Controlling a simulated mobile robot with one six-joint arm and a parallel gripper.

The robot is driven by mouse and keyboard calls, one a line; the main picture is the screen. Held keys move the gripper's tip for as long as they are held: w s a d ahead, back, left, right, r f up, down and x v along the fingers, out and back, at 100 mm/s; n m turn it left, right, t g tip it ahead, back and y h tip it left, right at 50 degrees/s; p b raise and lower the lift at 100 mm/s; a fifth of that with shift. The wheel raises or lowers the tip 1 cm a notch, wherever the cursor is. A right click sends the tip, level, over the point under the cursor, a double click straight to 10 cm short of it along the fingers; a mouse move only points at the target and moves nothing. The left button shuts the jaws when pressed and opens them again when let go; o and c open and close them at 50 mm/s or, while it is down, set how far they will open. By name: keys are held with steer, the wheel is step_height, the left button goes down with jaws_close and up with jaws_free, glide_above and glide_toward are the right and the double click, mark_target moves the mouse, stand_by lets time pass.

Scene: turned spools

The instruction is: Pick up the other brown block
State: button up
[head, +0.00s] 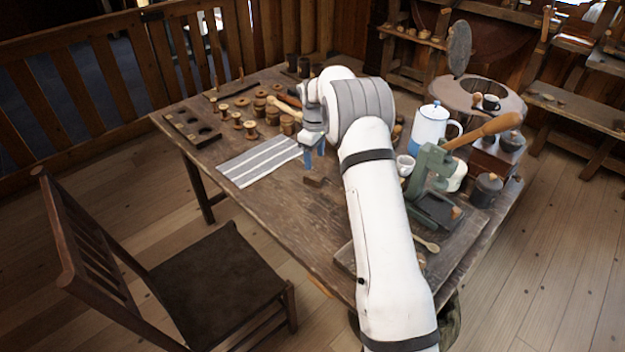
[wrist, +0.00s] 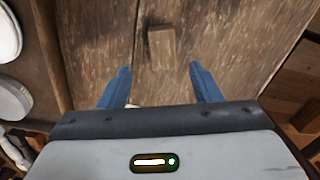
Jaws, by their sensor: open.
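A small brown block (head: 314,181) lies on the wooden table, to the right of the striped cloth. In the wrist view the brown block (wrist: 162,46) lies on the bare boards, just beyond the fingertips and roughly centred between them. My gripper (head: 315,161) is above the table close to the block, with its blue fingers pointing down. In the wrist view my gripper (wrist: 160,70) is open, with nothing between its fingers. I cannot make out a second brown block for certain; my arm hides part of the table.
A grey striped cloth (head: 259,161) lies left of the block. Several wooden spools (head: 250,129) and a board with holes (head: 192,129) stand behind it. A white and blue pot (head: 429,126) and a green press (head: 432,166) stand right of my arm. The table's front left is clear.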

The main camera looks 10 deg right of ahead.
mark_target(314, 175)
step_height(314, 175, down, 8)
steer(key=shift+s+a+f+p, duration=0.1)
steer(key=shift+f+p, duration=0.05)
steer(key=shift+p, duration=0.35)
steer(key=shift+c, duration=0.6)
steer(key=c, duration=0.9)
steer(key=shift+c, duration=0.2)
